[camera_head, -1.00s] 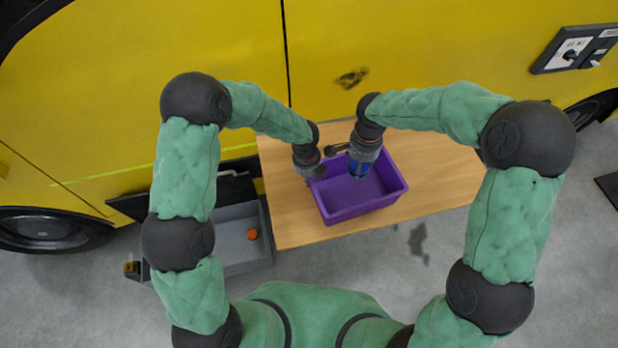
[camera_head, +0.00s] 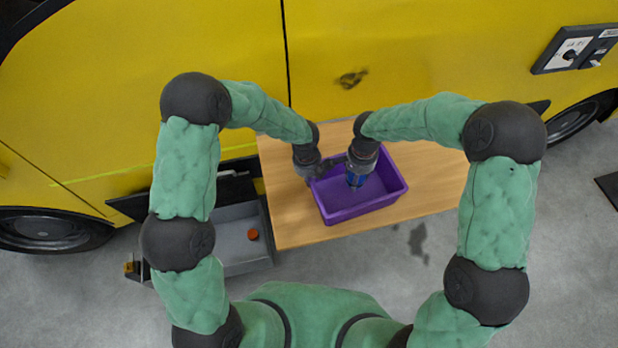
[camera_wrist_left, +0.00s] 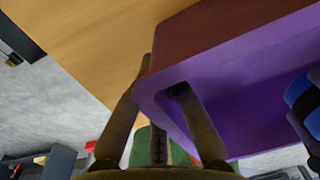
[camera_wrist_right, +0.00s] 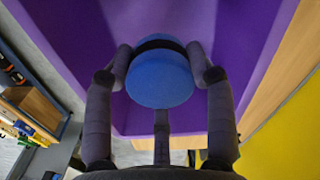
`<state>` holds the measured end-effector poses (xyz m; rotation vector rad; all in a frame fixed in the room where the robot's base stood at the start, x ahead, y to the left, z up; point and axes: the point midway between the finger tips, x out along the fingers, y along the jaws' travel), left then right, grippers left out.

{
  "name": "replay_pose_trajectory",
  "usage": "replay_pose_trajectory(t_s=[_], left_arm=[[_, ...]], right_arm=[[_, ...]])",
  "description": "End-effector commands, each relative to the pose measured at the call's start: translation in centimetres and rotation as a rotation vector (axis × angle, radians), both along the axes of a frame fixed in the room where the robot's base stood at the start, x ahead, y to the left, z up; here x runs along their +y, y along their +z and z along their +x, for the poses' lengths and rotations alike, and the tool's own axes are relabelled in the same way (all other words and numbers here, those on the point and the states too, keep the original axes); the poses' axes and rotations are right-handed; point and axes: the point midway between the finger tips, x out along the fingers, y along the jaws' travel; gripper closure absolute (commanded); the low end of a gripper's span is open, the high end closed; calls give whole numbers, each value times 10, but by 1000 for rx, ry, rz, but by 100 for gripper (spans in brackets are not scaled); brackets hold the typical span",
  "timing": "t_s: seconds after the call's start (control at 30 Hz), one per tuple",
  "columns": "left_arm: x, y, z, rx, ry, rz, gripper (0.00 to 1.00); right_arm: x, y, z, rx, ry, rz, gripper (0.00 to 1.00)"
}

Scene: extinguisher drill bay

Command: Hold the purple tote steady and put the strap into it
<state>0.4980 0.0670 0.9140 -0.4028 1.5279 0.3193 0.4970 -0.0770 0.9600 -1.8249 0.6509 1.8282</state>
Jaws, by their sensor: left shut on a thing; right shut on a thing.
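The purple tote (camera_head: 365,210) stands on the wooden table. My left gripper (camera_head: 311,172) is at its left end; in the left wrist view its fingers (camera_wrist_left: 163,76) straddle the tote's wall (camera_wrist_left: 245,75) and are shut on it. The strap is a blue round roll with a dark band (camera_wrist_right: 160,82). My right gripper (camera_wrist_right: 160,57) is shut on it from both sides. In the head view the strap (camera_head: 355,182) is over the tote's interior, below the right gripper (camera_head: 358,172). I cannot tell whether it touches the tote floor.
The wooden table (camera_head: 292,225) has bare room left and right of the tote. A grey bin (camera_head: 245,262) with a round orange thing (camera_head: 253,234) stands left of the table. The yellow vehicle (camera_head: 400,50) rises behind the table. My two wrists are close together.

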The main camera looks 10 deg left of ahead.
Motion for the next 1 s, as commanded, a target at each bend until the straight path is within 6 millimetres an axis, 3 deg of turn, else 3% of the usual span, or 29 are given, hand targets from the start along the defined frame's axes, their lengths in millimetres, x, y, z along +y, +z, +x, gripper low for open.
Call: replay_pose_trajectory(t_s=[0.57, 0.6, 0.67, 0.7, 1.0], left_arm=[[-1, 1, 0, -1, -2, -1, 100], [-2, 1, 0, -1, -2, -1, 100], [-2, 1, 0, -1, -2, -2, 100], [-2, 1, 0, -1, -2, -2, 100], [-2, 2, 0, -1, 0, -3, 100]], right_arm=[[1, -21, -4, 10, 3, -2, 86], [1, -21, -4, 10, 3, -2, 39], [1, -21, -5, 10, 3, -2, 22], [1, -21, -5, 11, 3, -3, 17], [1, -22, -6, 13, 3, -3, 17]])
